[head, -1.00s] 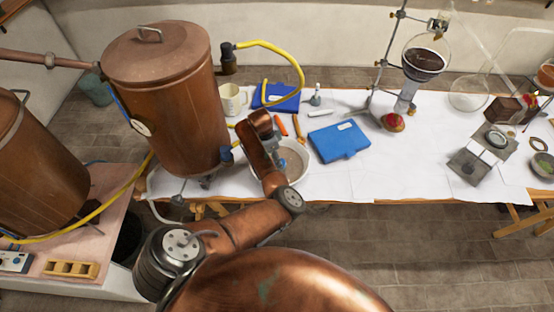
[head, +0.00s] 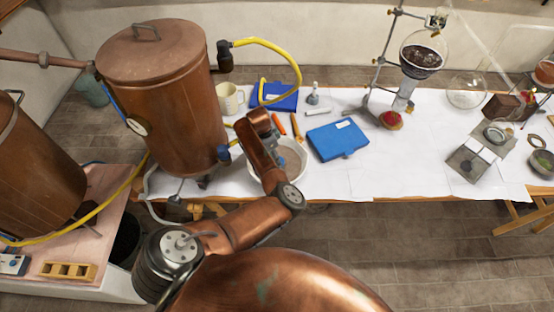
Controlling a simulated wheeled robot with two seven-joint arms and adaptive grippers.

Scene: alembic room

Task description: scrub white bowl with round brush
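The white bowl (head: 298,172) stands on the white-covered table near its front edge, just right of the large copper vessel. My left arm reaches in from the lower left, and its copper wrist hides the left part of the bowl. My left gripper (head: 279,152) is over or in the bowl. It is small and mostly hidden by the wrist, so I cannot tell how its fingers stand. I cannot make out the round brush; whether the gripper holds it is hidden. My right gripper is out of view.
The large copper vessel (head: 165,100) with a yellow hose (head: 285,55) stands close left. A blue case (head: 338,140) lies right of the bowl. A cream mug (head: 229,97) and orange-handled tools (head: 296,126) lie behind. A glassware stand (head: 377,75) is farther right.

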